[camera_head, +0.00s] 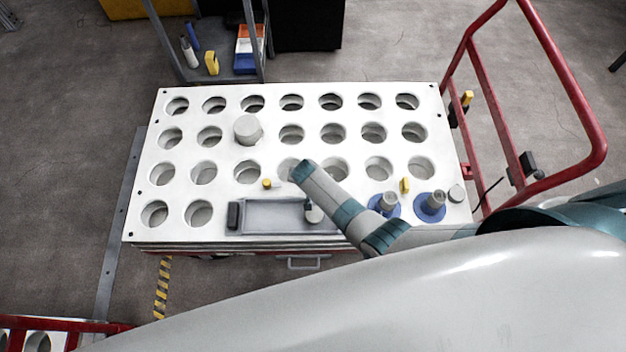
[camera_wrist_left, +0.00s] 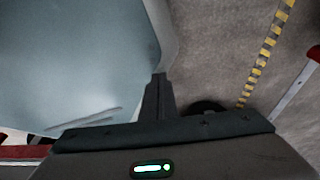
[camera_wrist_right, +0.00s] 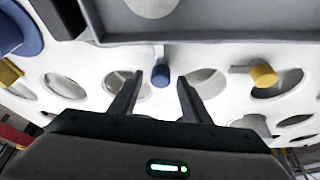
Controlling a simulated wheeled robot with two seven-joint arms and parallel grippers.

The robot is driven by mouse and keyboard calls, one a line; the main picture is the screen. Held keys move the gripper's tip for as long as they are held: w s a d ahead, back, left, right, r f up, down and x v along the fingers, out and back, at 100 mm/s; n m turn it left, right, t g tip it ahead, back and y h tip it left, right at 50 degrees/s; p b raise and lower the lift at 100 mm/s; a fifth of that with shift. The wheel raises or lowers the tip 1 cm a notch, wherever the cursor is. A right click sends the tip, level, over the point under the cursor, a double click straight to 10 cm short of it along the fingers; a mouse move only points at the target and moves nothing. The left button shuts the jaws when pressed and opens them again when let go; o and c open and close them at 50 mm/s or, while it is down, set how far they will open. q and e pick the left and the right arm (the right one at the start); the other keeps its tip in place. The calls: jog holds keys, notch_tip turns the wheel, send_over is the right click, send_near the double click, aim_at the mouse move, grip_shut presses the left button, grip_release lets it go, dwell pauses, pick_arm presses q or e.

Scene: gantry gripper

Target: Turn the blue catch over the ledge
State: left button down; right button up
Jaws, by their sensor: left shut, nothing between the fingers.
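In the right wrist view the blue catch (camera_wrist_right: 160,75) is a small round knob on the white perforated top, with a short pale bar pointing toward the grey tray's edge (camera_wrist_right: 210,37). I cannot tell whether the bar lies over that ledge. My right gripper (camera_wrist_right: 159,88) is open, one finger on each side of the knob in the picture; contact does not show. In the head view my right arm hides the blue catch. My left gripper (camera_wrist_left: 158,80) is shut and empty in the left wrist view, away from the table top.
A yellow catch (camera_wrist_right: 263,75) sits beside the blue one; it also shows in the head view (camera_head: 267,183). The grey tray (camera_head: 270,218) lies along the near edge. Blue-flanged posts (camera_head: 430,205) stand right of it. A pale cylinder (camera_head: 247,130) stands farther back. A red rail (camera_head: 590,120) bounds the right.

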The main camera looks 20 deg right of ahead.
pick_arm(q)
jog(key=shift+s, duration=0.15)
pick_arm(e)
jog(key=shift+a+r, duration=0.1)
jog(key=shift+s+r, duration=0.15)
jog(key=shift+r, duration=0.3)
pick_arm(q)
jog(key=s+a+g+p, duration=0.1)
jog(key=s+a+p, duration=0.1)
jog(key=s, duration=0.4)
jog(key=shift+a+g+y, duration=0.3)
jog(key=shift+g, duration=0.1)
pick_arm(e)
jog(key=v, duration=1.6)
jog(key=shift+s, duration=0.2)
pick_arm(q)
jog(key=shift+w+r, duration=0.1)
pick_arm(e)
jog(key=shift+s, duration=0.1)
